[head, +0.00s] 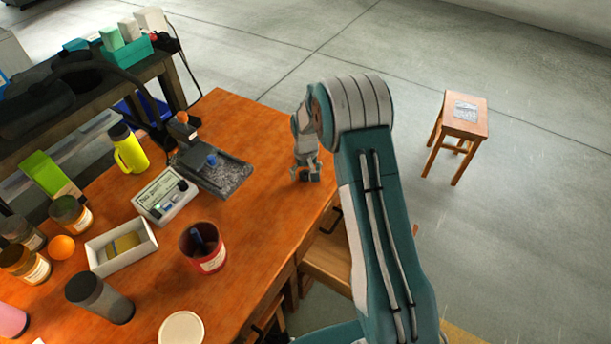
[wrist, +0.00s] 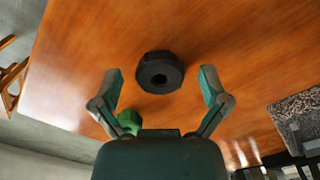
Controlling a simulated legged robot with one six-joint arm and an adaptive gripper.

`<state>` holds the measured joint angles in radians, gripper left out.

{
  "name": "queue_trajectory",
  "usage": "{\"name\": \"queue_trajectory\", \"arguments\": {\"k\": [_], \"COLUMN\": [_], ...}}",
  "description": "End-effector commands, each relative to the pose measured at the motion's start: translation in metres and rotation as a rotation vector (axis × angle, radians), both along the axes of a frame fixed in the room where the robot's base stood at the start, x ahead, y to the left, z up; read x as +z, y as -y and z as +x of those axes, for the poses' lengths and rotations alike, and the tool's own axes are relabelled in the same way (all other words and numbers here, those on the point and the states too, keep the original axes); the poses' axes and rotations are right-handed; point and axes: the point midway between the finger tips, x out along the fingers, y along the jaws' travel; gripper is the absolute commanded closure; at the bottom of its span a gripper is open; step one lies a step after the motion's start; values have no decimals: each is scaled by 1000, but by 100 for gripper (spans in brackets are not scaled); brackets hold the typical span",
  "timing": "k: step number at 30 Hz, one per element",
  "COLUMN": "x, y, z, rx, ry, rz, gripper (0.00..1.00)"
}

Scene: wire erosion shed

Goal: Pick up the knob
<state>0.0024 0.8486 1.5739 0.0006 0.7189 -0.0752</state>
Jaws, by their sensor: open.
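The knob (wrist: 160,74) is a black, round, faceted piece with a dark hole in its middle. It lies on the wooden table (wrist: 95,45) in the wrist view. My gripper (wrist: 159,77) is open, with one finger on either side of the knob and a gap on both sides. No contact with the knob shows. A small green thing (wrist: 130,121) lies by the left finger, partly hidden behind my gripper. In the head view my gripper (head: 309,176) is over the table's right end, and I cannot make out the knob there.
A grey granite stand (head: 228,181) stands left of my gripper in the head view; its speckled slab shows at the wrist view's right edge. A red mug (head: 215,262), a white box (head: 128,268) and a yellow bottle (head: 128,152) stand farther left. A stool (head: 460,128) stands apart.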

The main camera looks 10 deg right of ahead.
Motion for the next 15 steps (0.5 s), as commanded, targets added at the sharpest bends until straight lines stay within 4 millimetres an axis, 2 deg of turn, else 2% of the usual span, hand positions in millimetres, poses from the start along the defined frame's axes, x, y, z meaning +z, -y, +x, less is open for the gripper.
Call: {"name": "queue_trajectory", "arguments": {"k": [6,8,9,12,15], "x": [-1,0,0,0,-1], "y": [0,0,0,0,0], "z": [0,0,0,0,0], "rx": [0,0,0,0,0], "ry": [1,1,1,1,0], "rz": [-1,-1,-1,0,0], "gripper": [5,32,49,90,90]}}
